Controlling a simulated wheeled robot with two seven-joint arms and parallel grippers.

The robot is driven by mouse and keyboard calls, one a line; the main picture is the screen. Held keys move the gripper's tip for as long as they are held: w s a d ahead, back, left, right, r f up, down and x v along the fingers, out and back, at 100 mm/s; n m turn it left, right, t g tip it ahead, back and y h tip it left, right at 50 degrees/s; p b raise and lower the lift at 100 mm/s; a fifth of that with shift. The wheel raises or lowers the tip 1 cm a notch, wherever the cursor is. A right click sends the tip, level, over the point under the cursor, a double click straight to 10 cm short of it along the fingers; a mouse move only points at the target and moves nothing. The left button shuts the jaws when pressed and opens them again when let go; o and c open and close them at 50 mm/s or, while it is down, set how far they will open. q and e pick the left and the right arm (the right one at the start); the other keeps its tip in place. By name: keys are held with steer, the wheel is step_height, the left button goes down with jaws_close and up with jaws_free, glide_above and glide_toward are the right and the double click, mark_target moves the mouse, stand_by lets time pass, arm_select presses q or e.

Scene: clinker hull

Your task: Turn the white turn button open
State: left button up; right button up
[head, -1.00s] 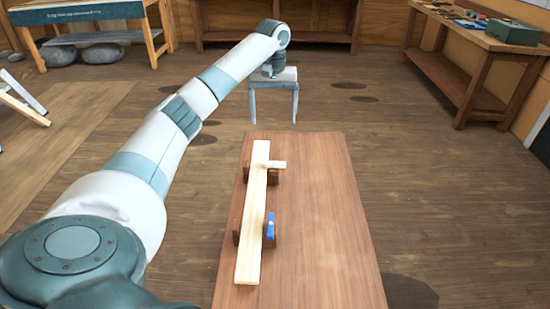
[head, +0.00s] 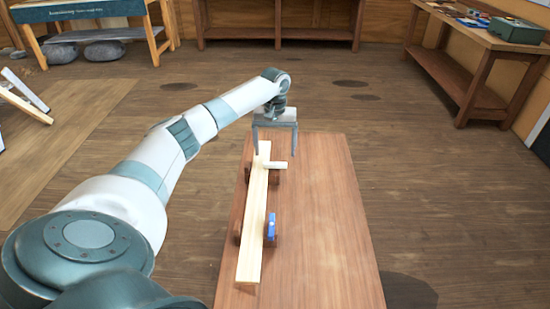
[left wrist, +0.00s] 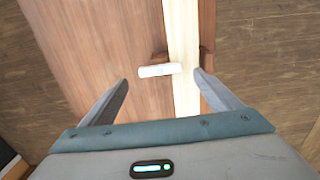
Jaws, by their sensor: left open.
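The white turn button (head: 275,165) sits near the far end of a pale wooden plank (head: 252,225). It lies crosswise, from the plank out to the right over a dark wooden block. In the left wrist view the white turn button (left wrist: 160,71) shows between and beyond my fingertips, beside the pale plank (left wrist: 183,40). My left gripper (head: 274,153) is open and empty, its fingers pointing down around the far end of the plank; it also shows in the left wrist view (left wrist: 160,79). I cannot tell whether a finger touches anything. My right gripper is not in view.
A blue turn button (head: 271,227) is on a dark block nearer on the plank's right side. The brown table (head: 325,240) is bare to the right. A workbench (head: 480,45) with small items stands far back right, away from the table.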

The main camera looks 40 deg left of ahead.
mark_target(275, 163)
arm_select(q)
step_height(275, 163, down, 5)
steer(key=shift+r, duration=0.2)
steer(key=shift+f+p, duration=0.3)
steer(key=shift+f, duration=0.05)
steer(key=c, duration=0.9)
steer(key=shift+c, duration=0.8)
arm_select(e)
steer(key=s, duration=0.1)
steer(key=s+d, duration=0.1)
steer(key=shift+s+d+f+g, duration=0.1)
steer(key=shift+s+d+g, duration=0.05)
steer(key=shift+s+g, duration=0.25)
